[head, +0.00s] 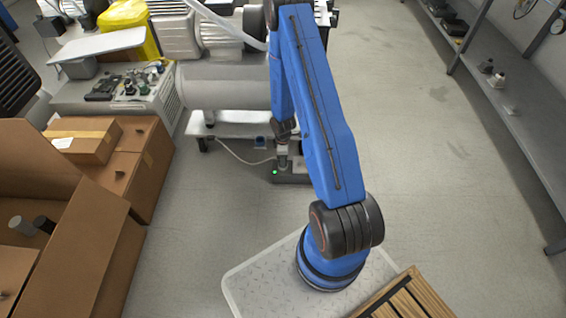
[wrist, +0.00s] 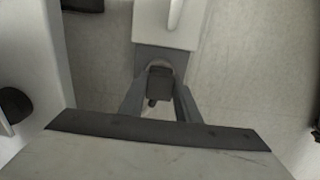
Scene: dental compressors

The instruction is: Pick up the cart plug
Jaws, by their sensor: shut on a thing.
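The cart plug (wrist: 160,82) is a small dark block between the two grey fingers of my gripper (wrist: 158,98) in the wrist view. The fingers are shut on its sides, and a short dark piece shows below it. In the head view my gripper (head: 283,154) points down over a dark grey box with a green light (head: 275,172), low on the floor under the compressor. The plug is too small and covered there to make out. A pale cable (head: 238,158) runs from the left toward the gripper. I cannot tell whether the plug touches the box.
The compressor tank (head: 225,88) stands on a low white frame (head: 200,128) just behind the gripper. Cardboard boxes (head: 145,165) fill the left side. A grey shelf (head: 520,125) runs along the right. The floor between my arm and the shelf is clear.

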